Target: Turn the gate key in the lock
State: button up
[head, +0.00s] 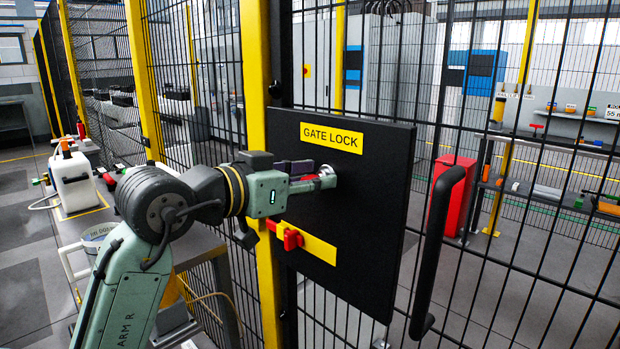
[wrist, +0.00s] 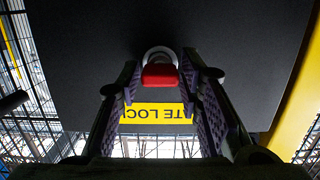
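The red gate key (head: 328,180) sits in the round silver lock cylinder (head: 327,170) on the black lock panel, under the yellow GATE LOCK label (head: 331,138). My gripper (head: 312,176) reaches to the key from the left. In the wrist view the key's red head (wrist: 160,77) lies between the two fingertips of my gripper (wrist: 161,72), one on each side. The fingers look apart, with a narrow gap beside the key, so the gripper appears open around it. The cylinder (wrist: 160,54) is partly hidden behind the key's head.
A red latch (head: 292,239) on a yellow strip sits lower on the black panel (head: 375,215). A black door handle (head: 437,250) stands to the right. Mesh fencing and a yellow post (head: 258,120) are close to my arm.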

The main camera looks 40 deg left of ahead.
grip_shut()
jog(key=shift+d+f+m+b, duration=0.1)
jog(key=shift+f+m+b, duration=0.05)
jog(key=shift+m+b, duration=0.55)
jog(key=shift+m+y+b, duration=0.3)
jog(key=shift+m+b, duration=0.1)
jog(key=shift+m, duration=0.4)
jog(key=shift+m+b, duration=0.7)
jog(key=shift+m+y+b, duration=0.3)
jog(key=shift+m+b, duration=0.05)
jog(key=shift+m, duration=0.45)
